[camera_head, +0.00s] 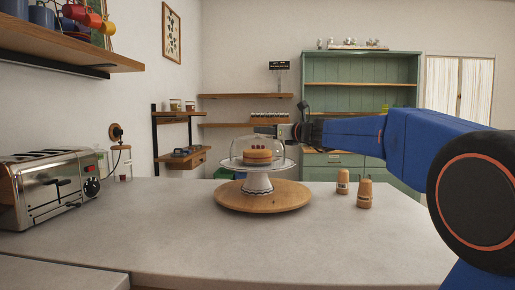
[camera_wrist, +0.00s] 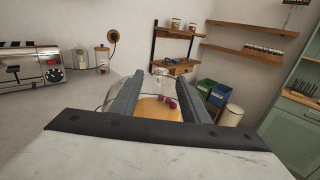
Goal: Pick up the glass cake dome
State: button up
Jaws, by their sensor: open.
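The clear glass cake dome (camera_head: 238,150) stands upright over a small cake (camera_head: 257,156) topped with red fruit. Both sit on a white pedestal stand (camera_head: 257,183). My gripper (camera_head: 268,130) reaches in from the right, with its fingers at the top of the dome. In the wrist view my gripper (camera_wrist: 160,80) is open, with one grey finger on each side of the dome's upper part. The cake (camera_wrist: 155,109) shows through the glass between the fingers. I cannot tell whether the fingers touch the glass. The dome's knob is hard to make out.
The stand rests on a round wooden board (camera_head: 262,202) on the grey counter (camera_head: 150,235). Two wooden shakers (camera_head: 364,193) stand to the right. A chrome toaster (camera_head: 45,185) and a glass jar (camera_head: 122,165) are at the left. The counter's front is clear.

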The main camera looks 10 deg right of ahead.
jog(key=shift+r+x, duration=0.15)
jog(key=shift+x, duration=1.3)
jog(key=shift+r+x, duration=0.1)
jog(key=shift+x, duration=1.4)
jog(key=shift+d, duration=0.15)
grip_shut()
